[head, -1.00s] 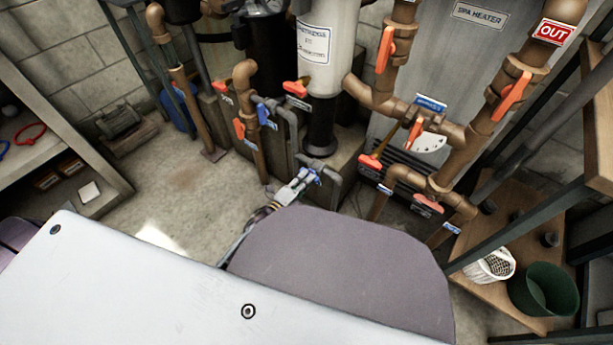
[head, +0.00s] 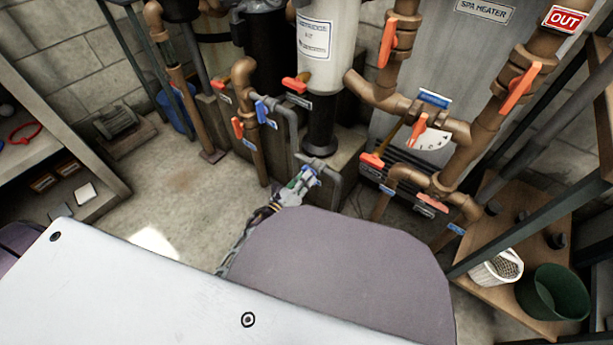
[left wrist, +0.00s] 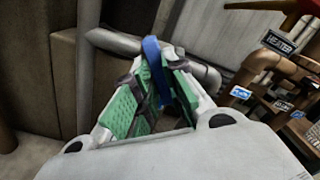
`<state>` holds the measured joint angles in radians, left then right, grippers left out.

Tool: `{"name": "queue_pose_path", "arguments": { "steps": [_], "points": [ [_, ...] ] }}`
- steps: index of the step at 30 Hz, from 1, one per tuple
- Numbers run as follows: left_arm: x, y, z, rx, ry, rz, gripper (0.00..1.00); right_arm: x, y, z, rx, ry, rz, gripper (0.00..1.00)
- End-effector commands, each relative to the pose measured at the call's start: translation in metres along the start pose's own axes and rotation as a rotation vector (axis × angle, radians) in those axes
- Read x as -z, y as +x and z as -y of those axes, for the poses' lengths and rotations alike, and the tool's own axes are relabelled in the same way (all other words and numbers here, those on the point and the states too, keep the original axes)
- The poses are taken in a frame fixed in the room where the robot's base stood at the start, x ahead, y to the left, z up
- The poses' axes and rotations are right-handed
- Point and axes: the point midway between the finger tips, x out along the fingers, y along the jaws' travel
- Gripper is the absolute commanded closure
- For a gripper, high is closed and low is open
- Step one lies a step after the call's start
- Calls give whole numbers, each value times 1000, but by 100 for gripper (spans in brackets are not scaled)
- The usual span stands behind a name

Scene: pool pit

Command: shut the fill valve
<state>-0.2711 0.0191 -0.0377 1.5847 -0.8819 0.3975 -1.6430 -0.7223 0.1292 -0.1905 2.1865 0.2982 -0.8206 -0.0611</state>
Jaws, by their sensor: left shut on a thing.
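The valve with a blue lever handle (left wrist: 152,62) sits on a thin grey pipe (left wrist: 112,41) in the left wrist view. I take it to be the fill valve, but its tag cannot be read. My left gripper (head: 305,178) is at this valve, low in front of the black cylinder base in the head view. In the left wrist view its green-padded fingers (left wrist: 150,96) are around the blue lever and shut on it. The lever stands up between the pads. The valve body is partly hidden by the fingers. My right gripper is not in view.
Another blue-handled valve (head: 262,111) is up and left on grey pipe. Brown pipes with orange handles (head: 418,130) stand to the right. A wooden shelf with a white basket (head: 494,268) and green bucket (head: 550,293) is far right. Open floor (head: 185,185) lies left.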

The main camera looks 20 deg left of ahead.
Motion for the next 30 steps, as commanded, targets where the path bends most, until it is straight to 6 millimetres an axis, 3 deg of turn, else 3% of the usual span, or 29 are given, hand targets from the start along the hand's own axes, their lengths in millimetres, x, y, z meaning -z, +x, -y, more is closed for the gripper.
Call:
{"name": "queue_pose_path", "arguments": {
  "steps": [30],
  "points": [
    [1, 0, -1, -1, 673, -2, 100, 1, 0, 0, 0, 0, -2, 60]
  ]
}}
